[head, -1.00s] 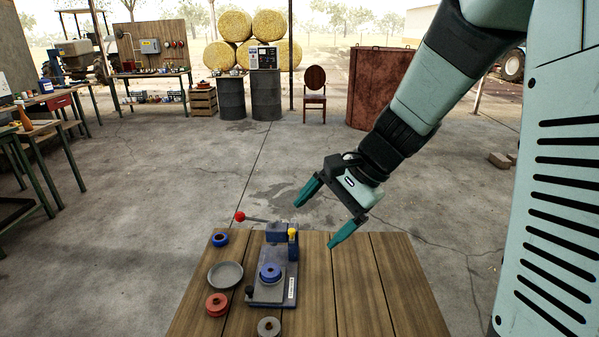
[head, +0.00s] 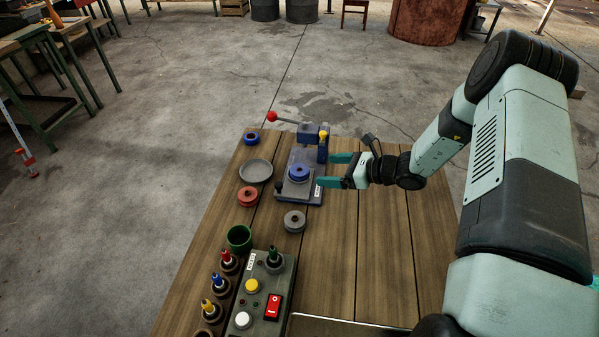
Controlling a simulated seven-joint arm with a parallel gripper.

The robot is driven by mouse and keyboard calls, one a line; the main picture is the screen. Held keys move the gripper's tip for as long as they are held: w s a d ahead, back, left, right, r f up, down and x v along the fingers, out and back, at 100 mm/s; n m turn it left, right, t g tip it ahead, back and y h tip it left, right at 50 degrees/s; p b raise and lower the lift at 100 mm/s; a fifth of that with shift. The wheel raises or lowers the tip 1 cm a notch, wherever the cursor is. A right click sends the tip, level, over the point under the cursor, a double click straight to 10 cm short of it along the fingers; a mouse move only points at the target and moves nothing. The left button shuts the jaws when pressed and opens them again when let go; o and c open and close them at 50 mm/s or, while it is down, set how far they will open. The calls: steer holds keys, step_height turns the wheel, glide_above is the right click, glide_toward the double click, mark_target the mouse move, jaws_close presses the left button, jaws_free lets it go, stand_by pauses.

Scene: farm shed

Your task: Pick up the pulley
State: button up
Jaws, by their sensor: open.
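Several pulley-like wheels are in the head view. A blue one (head: 299,172) sits on the plate of a blue-grey fixture (head: 311,191). A red one (head: 248,197) and a grey one (head: 294,221) lie on the wooden table, left of and in front of the fixture. A smaller blue ring (head: 252,138) lies at the back left. My gripper (head: 325,170) is open and empty, just right of the fixture, with its fingers pointing left toward the blue pulley. I cannot tell whether a finger touches the fixture.
The fixture has a red-knobbed lever (head: 272,117) and a yellow knob (head: 323,135). A grey dish (head: 256,171), a green cup (head: 239,238) and a control box (head: 262,300) stand on the table (head: 385,260). Coloured-tipped pegs stand left of the box. The table's right side is largely clear.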

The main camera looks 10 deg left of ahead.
mark_target(298, 169)
steer(key=x, duration=0.9)
steer(key=c, duration=1.3)
step_height(298, 169, up, 17)
steer(key=s+d+r+m+t+h, duration=0.2)
steer(key=d+r, duration=0.4)
steer(key=r, duration=0.3)
steer(key=s+d+r+m+t+h, duration=0.2)
steer(key=d+r+m+t+h, duration=0.2)
steer(key=d+r, duration=0.3)
steer(key=s+d+r+m+t+h, duration=0.2)
steer(key=d+r+m, duration=0.3)
steer(key=r, duration=0.8)
steer(key=shift+d+m+t+h, duration=0.3)
steer(key=shift+d+t+h, duration=0.35)
steer(key=shift+d, duration=0.55)
